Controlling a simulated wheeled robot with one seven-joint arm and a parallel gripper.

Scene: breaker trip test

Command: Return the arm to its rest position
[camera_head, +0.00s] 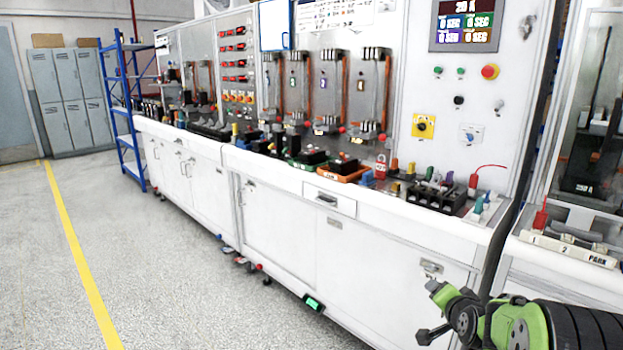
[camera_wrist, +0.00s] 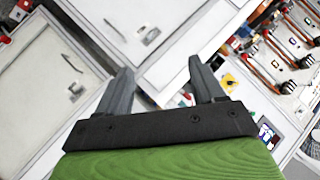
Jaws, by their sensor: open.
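My gripper (camera_wrist: 160,66) shows in the wrist view with its two dark grey fingers spread apart and nothing between them. The fingers reach over the white bench front in that view, with no visible contact. My arm (camera_head: 522,325), green and black, shows at the lower right of the head view, in front of the bench's right end. Its fingers are hard to make out there.
A long white test bench (camera_head: 285,222) carries breakers, switches and a display (camera_head: 466,26). Blue shelving (camera_head: 124,110) and grey lockers (camera_head: 70,95) stand behind. The floor (camera_head: 165,270) left of the bench is clear.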

